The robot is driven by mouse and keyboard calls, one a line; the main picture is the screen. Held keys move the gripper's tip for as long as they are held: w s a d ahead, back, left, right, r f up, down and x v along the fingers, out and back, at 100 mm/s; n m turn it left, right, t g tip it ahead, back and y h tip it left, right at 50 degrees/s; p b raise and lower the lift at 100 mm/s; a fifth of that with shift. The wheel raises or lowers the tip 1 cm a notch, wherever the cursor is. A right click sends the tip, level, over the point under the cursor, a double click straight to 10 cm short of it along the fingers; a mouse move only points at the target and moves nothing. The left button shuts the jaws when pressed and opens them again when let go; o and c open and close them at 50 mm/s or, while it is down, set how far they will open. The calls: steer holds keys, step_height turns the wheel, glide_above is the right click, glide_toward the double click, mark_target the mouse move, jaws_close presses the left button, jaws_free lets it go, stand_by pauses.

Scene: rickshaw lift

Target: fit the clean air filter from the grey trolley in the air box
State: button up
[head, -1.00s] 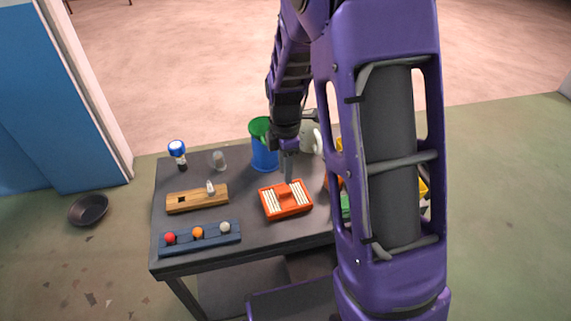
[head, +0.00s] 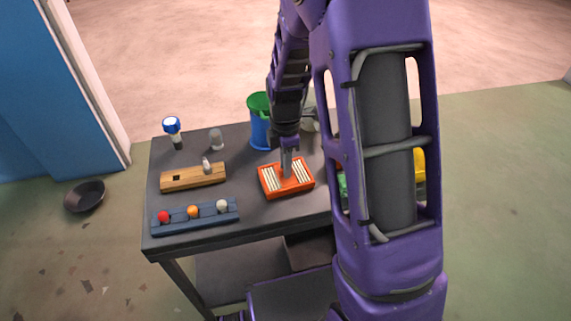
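The air filter (head: 270,190) is an orange-red rectangular frame with white pleats on both sides of a raised middle grip. It lies flat on the dark grey trolley top (head: 240,172), near the middle. My gripper (head: 286,173) points straight down over the filter's middle, its fingertips at the grip and covering it. The fingers are too small and overlapped to tell whether they have closed on it. I cannot make out the air box in this view.
My arm hides the trolley's right side. A dark pan (head: 85,196) lies on the floor.

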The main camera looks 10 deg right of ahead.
jaws_close()
steer(key=shift+r, duration=0.1)
steer(key=shift+r+p, duration=2.55)
steer(key=shift+r, duration=0.9)
